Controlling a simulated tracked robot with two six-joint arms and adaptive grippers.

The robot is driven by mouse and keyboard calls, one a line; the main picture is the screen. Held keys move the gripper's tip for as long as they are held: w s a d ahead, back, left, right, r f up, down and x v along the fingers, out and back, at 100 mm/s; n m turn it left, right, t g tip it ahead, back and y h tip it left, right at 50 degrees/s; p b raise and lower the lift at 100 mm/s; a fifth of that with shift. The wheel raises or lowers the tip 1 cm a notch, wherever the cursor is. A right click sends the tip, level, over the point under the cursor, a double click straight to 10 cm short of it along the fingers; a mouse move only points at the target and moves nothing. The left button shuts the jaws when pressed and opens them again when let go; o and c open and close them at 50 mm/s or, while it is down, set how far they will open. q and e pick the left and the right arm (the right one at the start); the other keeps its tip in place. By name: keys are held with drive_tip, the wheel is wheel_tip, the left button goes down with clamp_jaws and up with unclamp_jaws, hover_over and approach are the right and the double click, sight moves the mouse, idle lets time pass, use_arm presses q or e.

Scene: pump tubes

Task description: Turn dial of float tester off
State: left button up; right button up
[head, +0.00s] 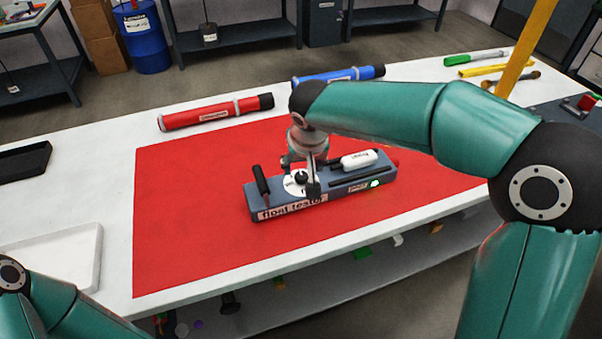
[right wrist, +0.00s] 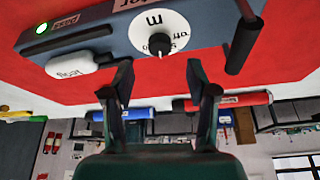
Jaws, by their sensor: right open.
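The float tester (head: 340,202) is a blue-grey box lying on the red mat, with its name on the front edge. Its dial (head: 292,188) is a white disc with a black knob near the left end. In the right wrist view the dial (right wrist: 177,28) carries "off" and other marks; its exact setting is too small to tell. A green light (head: 375,183) is lit on the tester, labelled beside it. My right gripper (head: 303,176) is over the dial, and in the right wrist view its open fingers (right wrist: 159,70) flank the knob's line, apart from it. My left gripper is out of view.
A white float (head: 358,160) lies on the tester, and a black handle (head: 261,181) rises at its left end. A red tube (head: 205,117) and a blue tube (head: 345,74) lie behind the red mat (head: 190,230). A white tray (head: 60,260) is at left.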

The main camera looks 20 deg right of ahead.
sight(301, 175)
drive_tip(key=x, duration=0.5)
drive_tip(key=shift+w+f, duration=0.1)
drive_tip(key=shift+f, duration=0.2)
clamp_jaws()
